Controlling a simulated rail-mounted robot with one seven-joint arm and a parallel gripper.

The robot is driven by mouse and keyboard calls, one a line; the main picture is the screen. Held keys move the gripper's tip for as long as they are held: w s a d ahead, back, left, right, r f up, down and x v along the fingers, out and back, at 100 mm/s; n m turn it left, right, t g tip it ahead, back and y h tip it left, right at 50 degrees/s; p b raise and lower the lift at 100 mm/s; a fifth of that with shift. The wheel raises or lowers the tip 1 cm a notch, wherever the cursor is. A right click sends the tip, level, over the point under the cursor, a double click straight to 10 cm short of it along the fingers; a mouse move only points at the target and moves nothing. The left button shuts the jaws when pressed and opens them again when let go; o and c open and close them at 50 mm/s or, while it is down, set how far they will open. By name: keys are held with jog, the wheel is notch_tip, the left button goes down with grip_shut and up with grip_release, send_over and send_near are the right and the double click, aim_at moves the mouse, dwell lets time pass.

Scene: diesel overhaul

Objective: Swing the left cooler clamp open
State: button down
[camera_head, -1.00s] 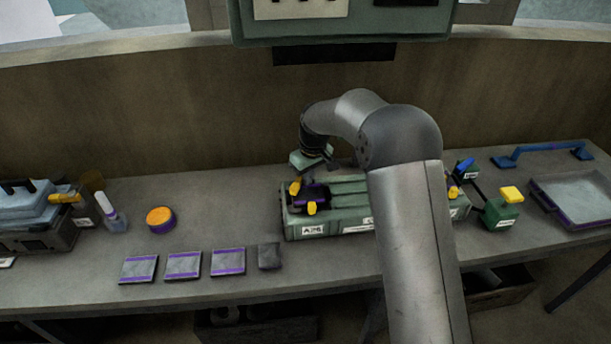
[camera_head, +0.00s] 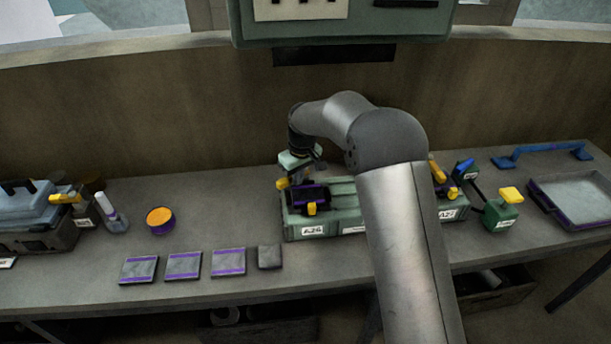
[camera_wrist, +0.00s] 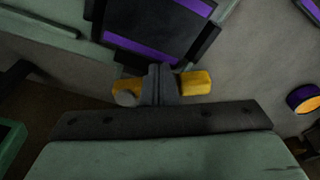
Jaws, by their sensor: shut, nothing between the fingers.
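The green cooler block (camera_head: 325,222) lies on the bench, partly hidden by my arm. At its left end is a dark and purple part (camera_head: 318,192), which also shows in the wrist view (camera_wrist: 160,22). The left clamp's yellow lever (camera_head: 284,183) is at the back left of this part. My gripper (camera_head: 302,174) is just above and beside the lever. In the wrist view my gripper (camera_wrist: 161,72) is shut and empty, its fingers crossing in front of the yellow lever (camera_wrist: 196,84), which shows on both sides. I cannot tell whether they touch.
A second yellow piece (camera_head: 311,208) is on the cooler's front left. Another yellow lever (camera_head: 437,171) is at the right end. Several flat plates (camera_head: 183,265) and an orange-topped tin (camera_head: 160,219) lie left, with clear bench between.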

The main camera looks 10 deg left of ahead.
jog(key=shift+a, duration=0.2)
jog(key=shift+w+a+p, duration=0.3)
jog(key=shift+w+a, duration=0.05)
jog(key=shift+a, duration=0.3)
jog(key=shift+d, duration=0.15)
jog(key=shift+s+d, duration=0.15)
jog(key=shift+r, duration=0.1)
notch_tip(320, 180, up, 8)
jog(key=p, duration=0.4)
dwell(0.3)
dwell(0.3)
